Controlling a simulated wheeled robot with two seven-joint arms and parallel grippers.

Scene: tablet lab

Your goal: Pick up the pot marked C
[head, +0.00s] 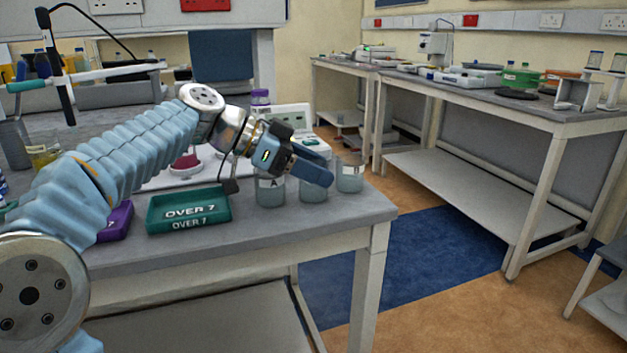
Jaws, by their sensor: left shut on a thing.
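Three clear pots with grey-blue contents stand in a row near the right end of the near bench. The left pot (270,192) bears the letter A. The middle pot (313,193) has its upper part and any letter hidden behind my gripper. I can read no letter on the right pot (350,179). My left gripper (318,172) reaches in from the left and is shut on the middle pot, one finger across its near side. I cannot tell whether this pot is clear of the bench. My right gripper is not in view.
A green tray marked OVER 7 (188,211) and a purple tray (116,222) lie left of the pots. The bench's right corner (375,205) is bare.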

